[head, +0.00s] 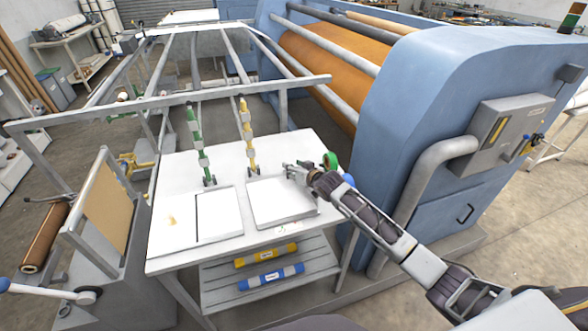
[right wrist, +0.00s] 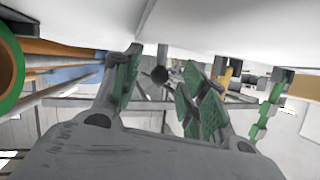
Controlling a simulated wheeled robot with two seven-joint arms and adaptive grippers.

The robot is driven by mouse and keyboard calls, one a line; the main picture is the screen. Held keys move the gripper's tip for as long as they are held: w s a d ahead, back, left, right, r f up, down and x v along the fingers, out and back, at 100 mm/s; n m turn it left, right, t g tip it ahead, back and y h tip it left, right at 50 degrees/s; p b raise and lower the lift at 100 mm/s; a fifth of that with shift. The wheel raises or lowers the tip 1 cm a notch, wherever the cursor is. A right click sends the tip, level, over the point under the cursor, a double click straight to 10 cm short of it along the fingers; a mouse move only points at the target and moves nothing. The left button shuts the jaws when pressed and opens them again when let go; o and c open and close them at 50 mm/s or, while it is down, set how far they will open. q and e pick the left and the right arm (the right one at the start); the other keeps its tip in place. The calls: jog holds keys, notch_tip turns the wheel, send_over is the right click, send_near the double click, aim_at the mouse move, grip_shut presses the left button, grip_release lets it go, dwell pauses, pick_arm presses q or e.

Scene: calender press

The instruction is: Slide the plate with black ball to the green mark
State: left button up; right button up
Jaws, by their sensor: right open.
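My right gripper (head: 290,172) is over the white table, close to the far edge of the right white panel. In the right wrist view its green-padded fingers (right wrist: 165,85) are spread apart. A small dark round knob (right wrist: 160,74), possibly the black ball, shows between them; I see nothing clearly held. In the head view the black ball cannot be made out near my gripper. A right white plate-like panel (head: 280,204) and a left one (head: 218,214) lie on the table. I cannot tell which plate carries the ball. No clear green mark shows. My left gripper is not in view.
A green banded piece (head: 195,140) and a yellow banded piece (head: 247,135) stand at the table's (head: 172,255) far side. A green roll (head: 330,160) is right of my gripper. The blue press (head: 430,110) bounds the right side.

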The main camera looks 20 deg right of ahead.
aim_at(283, 179)
jog(key=shift+c, duration=0.3)
grip_shut()
jog(key=shift+a, duration=0.3)
jog(key=shift+s+a+p, duration=0.1)
jog(key=shift+a+p, duration=0.35)
jog(key=shift+a, duration=1.3)
jog(key=shift+a+p, duration=0.25)
jog(key=shift+p, duration=0.05)
dwell(0.4)
